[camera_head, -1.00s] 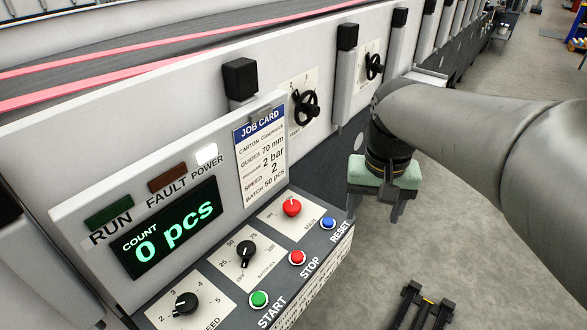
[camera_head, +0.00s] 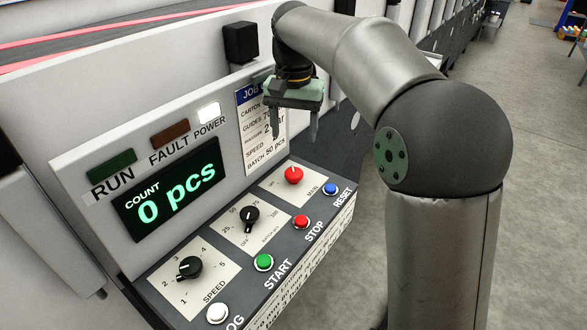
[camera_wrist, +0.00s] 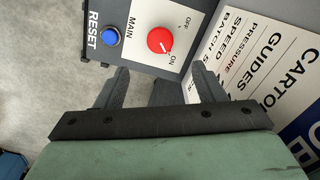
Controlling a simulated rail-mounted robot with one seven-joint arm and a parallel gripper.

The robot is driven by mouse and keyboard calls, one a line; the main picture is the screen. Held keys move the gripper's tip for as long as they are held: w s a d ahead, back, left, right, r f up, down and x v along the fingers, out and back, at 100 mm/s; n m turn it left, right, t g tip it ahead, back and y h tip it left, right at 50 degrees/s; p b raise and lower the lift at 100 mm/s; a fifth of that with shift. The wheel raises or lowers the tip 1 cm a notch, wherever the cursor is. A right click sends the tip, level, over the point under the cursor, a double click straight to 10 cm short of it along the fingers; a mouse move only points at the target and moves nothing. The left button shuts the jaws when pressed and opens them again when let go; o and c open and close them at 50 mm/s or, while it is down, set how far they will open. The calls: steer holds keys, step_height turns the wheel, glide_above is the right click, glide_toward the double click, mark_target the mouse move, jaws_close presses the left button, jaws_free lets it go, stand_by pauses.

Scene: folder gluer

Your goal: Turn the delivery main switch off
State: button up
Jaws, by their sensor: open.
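The main switch (camera_head: 293,175) is a red rotary knob on a white plate marked MAIN, at the back of the sloped control panel. In the wrist view the red knob (camera_wrist: 160,41) shows OFF and ON marks, and its white pointer line is directed towards ON. My gripper (camera_head: 294,138) is above and behind the knob, in front of the job card, fingers pointing down.
The blue RESET button (camera_head: 330,188) and red STOP button (camera_head: 301,222) are close to the main switch. The batch knob (camera_head: 250,214), speed knob (camera_head: 190,267) and green START button (camera_head: 264,262) lie nearer. The job card (camera_head: 252,150) stands upright behind my gripper. The POWER lamp (camera_head: 208,112) is lit white.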

mark_target(294, 172)
step_height(294, 172, down, 11)
stand_by(0.3)
steer(key=c, duration=1)
